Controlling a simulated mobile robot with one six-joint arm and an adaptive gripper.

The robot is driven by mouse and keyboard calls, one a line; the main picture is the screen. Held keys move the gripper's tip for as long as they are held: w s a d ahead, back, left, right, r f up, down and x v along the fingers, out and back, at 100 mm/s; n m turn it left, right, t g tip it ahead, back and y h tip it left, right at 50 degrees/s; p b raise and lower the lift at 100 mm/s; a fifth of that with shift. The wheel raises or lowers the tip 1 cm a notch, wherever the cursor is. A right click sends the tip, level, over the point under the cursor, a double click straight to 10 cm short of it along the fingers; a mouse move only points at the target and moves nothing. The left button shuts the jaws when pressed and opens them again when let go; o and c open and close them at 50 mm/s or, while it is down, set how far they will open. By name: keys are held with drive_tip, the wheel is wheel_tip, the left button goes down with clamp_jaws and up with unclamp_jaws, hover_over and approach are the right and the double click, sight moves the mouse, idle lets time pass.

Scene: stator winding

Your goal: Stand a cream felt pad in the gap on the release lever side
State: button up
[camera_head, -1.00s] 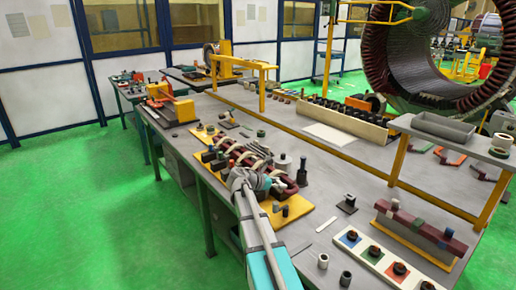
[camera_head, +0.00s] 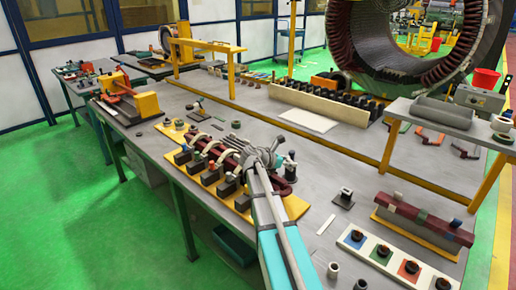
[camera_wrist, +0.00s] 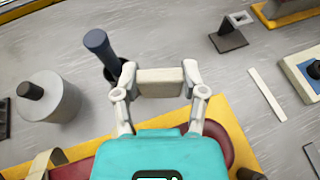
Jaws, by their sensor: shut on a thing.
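My gripper (camera_wrist: 159,78) is shut on a beige, block-like pad (camera_wrist: 160,84), held across between the two fingertips in the wrist view. A dark post with a blue handle (camera_wrist: 97,42) stands tilted just left of the fingers; I cannot tell if it is the release lever. Below the pad, dark red coil (camera_wrist: 231,150) shows beside a yellow board (camera_wrist: 222,112). In the head view my gripper (camera_head: 262,156) is over the right end of the dark red coil (camera_head: 205,144), which has cream bands and lies on a yellow board. The gap is hidden.
A pale cylinder with a dark peg (camera_wrist: 55,97) stands left of the gripper. Dark blocks (camera_head: 226,185) line the board's near edge. A small black stand (camera_head: 343,198) and a thin strip (camera_head: 326,224) lie to the right. The bench between them is mostly clear.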

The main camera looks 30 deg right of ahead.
drive_tip(key=shift+w, duration=0.15)
idle(0.3)
drive_tip(key=shift+a+r, duration=0.1)
drive_tip(key=shift+r, duration=0.05)
drive_tip(key=w+a+r+n+t+p, duration=0.3)
drive_tip(key=w+a, duration=0.4)
drive_tip(key=a, duration=0.4)
drive_tip(key=shift+w+r+n+t+y, duration=0.15)
drive_tip(key=shift+w+n+t+y, duration=0.2)
drive_tip(key=shift+t, duration=0.25)
drive_tip(key=shift+d+f, duration=0.1)
drive_tip(key=shift+f, duration=0.1)
drive_tip(key=shift+f+b, duration=3.1)
drive_tip(key=shift+f, duration=0.1)
